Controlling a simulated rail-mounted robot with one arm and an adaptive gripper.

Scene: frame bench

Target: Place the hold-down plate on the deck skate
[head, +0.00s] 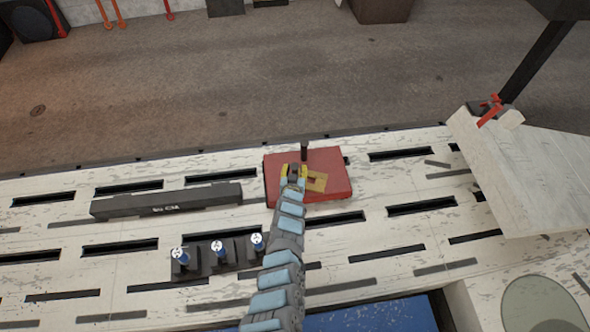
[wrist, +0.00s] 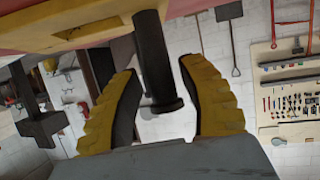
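The deck skate (head: 336,164) is a red block on the pale slotted bench in the head view; its red surface (wrist: 45,12) also shows along the top of the wrist view. A yellow slotted plate (head: 322,184), apparently the hold-down plate, lies on its top beside my gripper. A dark upright post (head: 304,151) stands at the skate's far side. My gripper (head: 293,170) is over the skate, left of the plate. In the wrist view my yellow fingers (wrist: 158,72) are apart, with the dark post (wrist: 156,55) showing between them; contact with it is unclear.
A long black bar (head: 165,201) lies left of the skate. A dark block with several blue-and-white knobs (head: 219,250) stands nearer, left of my arm. A pale board with a red clamp (head: 490,108) is at the right. The bench between skate and board is mostly clear.

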